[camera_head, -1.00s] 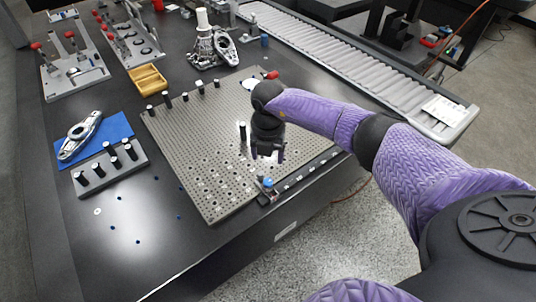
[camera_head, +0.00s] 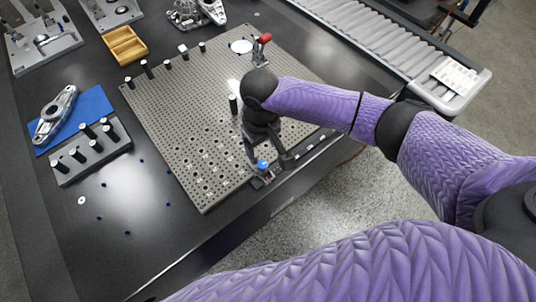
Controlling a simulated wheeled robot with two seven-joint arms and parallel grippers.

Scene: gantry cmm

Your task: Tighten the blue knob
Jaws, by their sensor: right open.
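The blue knob (camera_head: 262,164) sits on a small dark clamp block at the front right edge of the perforated fixture plate (camera_head: 185,120). My right gripper (camera_head: 270,160) points down over it, with its two dark fingers spread apart. The knob shows between the fingers; I cannot tell whether either finger touches it. My left gripper is not in view.
A pin rack (camera_head: 92,152), a metal part on a blue mat (camera_head: 92,103) and a yellow tray (camera_head: 125,46) lie left. A roller conveyor (camera_head: 370,50) runs along the back right.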

